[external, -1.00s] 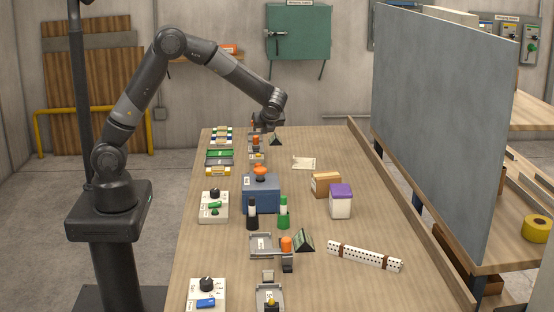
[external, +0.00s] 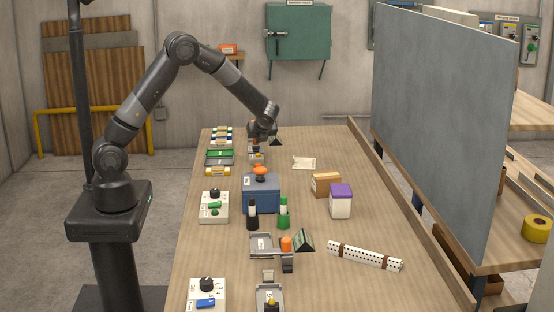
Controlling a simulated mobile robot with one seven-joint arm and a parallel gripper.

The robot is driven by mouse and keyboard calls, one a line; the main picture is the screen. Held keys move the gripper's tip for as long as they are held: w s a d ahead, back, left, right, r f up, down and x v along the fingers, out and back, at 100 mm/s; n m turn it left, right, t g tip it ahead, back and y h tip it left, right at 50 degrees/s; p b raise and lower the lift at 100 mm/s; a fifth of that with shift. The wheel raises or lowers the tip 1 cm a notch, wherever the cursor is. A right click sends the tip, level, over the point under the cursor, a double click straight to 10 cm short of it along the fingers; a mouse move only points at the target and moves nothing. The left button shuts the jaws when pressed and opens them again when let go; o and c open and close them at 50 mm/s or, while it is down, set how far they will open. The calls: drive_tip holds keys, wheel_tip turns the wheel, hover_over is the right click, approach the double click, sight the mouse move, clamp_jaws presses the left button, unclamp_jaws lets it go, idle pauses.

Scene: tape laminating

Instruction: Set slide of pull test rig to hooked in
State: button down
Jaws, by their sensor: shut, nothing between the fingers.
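My gripper (external: 256,144) is at the far end of the bench, low over a small grey rig (external: 257,157) with a pale plate. It is shut and empty, and its fingers are small and partly lost against the rig. The gripper hides the rig's orange part, and a dark wedge-shaped display (external: 276,141) stands just right of it. I cannot tell the slide's position or whether the fingers touch it. A similar rig (external: 264,246) with an orange knob (external: 286,244) and green display (external: 304,240) stands nearer the camera.
A blue box (external: 262,194) with an orange top, a black bottle (external: 251,215) and a green bottle (external: 284,214) stand mid-bench. Control boxes (external: 213,207) and trays (external: 219,157) line the left edge.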

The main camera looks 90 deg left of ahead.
drive_tip(key=shift+s+a, duration=0.1)
drive_tip(key=shift+a, duration=0.45)
drive_tip(key=shift+a, duration=2.7)
drive_tip(key=shift+s, duration=0.1)
drive_tip(key=d, duration=0.1)
drive_tip(key=w+d, duration=0.1)
drive_tip(key=d, duration=0.3)
drive_tip(key=shift+w+r, duration=0.15)
drive_tip(key=shift+r, duration=0.2)
drive_tip(key=v, duration=0.9)
drive_tip(key=shift+d, duration=0.15)
